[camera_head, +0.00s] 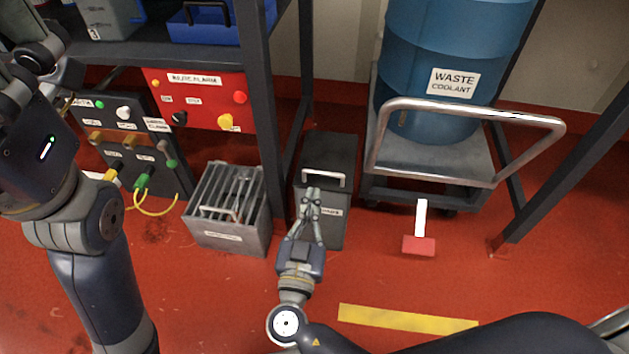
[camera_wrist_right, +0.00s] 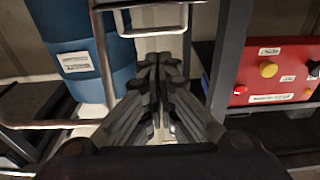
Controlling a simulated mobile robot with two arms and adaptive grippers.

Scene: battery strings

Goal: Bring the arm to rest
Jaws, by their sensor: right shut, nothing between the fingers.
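My right gripper (camera_head: 311,196) is shut and empty. In the head view it is over the dark grey lidded box (camera_head: 330,155), just in front of the box's light handle. In the right wrist view its fingers (camera_wrist_right: 158,75) are together in the middle, with nothing between them. Whether it touches the box cannot be told. My left arm (camera_head: 85,225) fills the left side of the head view. Its fingers are not clearly seen there.
A grey slotted crate (camera_head: 228,244) stands left of the dark box. A blue waste coolant drum (camera_head: 440,60) sits on a cart with a metal rail (camera_head: 470,108). A red-headed mallet (camera_head: 419,245) lies on the floor. A red panel (camera_head: 200,98) and grey panel with yellow cables stand at left.

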